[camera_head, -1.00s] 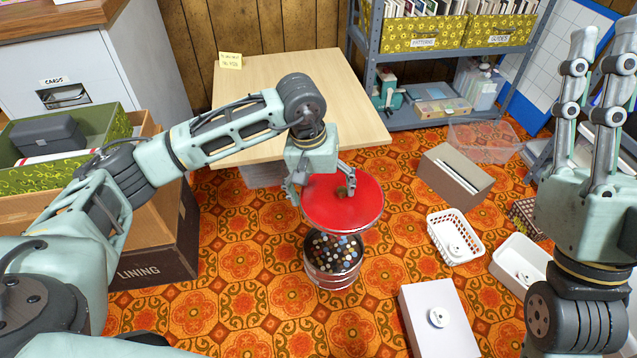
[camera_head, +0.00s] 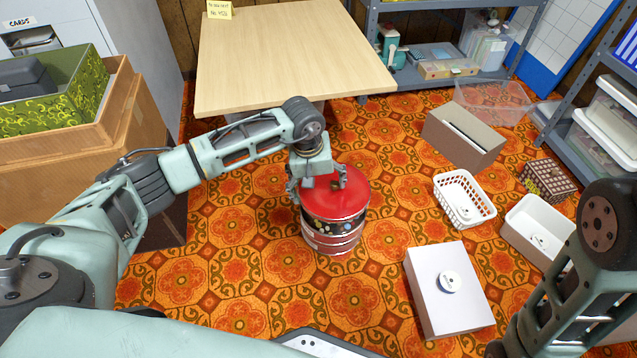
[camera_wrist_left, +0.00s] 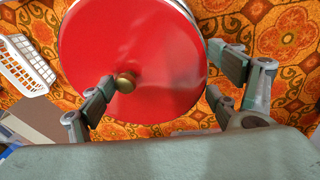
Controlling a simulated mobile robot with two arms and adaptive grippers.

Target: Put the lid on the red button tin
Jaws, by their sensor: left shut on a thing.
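The red round lid (camera_head: 338,200) with a small brass knob (camera_wrist_left: 125,82) is level over the red button tin (camera_head: 333,245), which stands upright on the floor. My left gripper (camera_head: 317,184) is shut on the lid, one finger beside the knob and the other at the rim. In the left wrist view the lid (camera_wrist_left: 150,45) hides most of the tin. My right gripper is out of view; only its arm shows at the right.
A pale box (camera_head: 445,290) with a white disc on top stands right of the tin. A white basket (camera_head: 464,200), a white bin (camera_head: 535,232) and a grey-brown box (camera_head: 462,137) are further right. A wooden table (camera_head: 290,60) is behind. Patterned floor around the tin is clear.

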